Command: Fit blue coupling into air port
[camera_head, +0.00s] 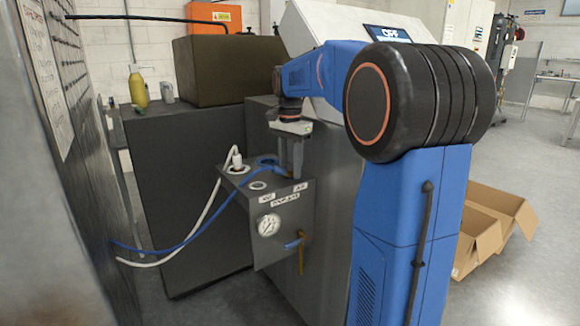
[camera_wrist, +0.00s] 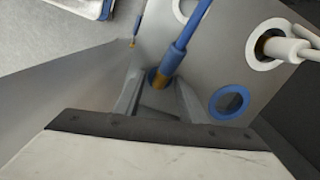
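The blue coupling (camera_wrist: 173,60) with a brass end shows in the wrist view, its blue hose running up and right. Its brass end is at a blue ring on the panel, between my gripper's fingertips (camera_wrist: 158,90); I cannot tell how deep it sits. The fingers are spread, with a gap on each side of it. A second blue-ringed port (camera_wrist: 229,102) is empty. In the head view my gripper (camera_head: 290,165) points down at the right side of the grey box's top (camera_head: 240,180) and hides the coupling. The port labels are too small to read surely.
A white coupling (camera_head: 237,160) sits in a white-ringed port, also in the wrist view (camera_wrist: 285,47). An empty white-ringed port (camera_head: 258,185) is near the box's front edge. A gauge (camera_head: 268,225) and a brass-ended blue fitting (camera_head: 299,248) are on the front. A blue hose (camera_head: 200,225) trails left.

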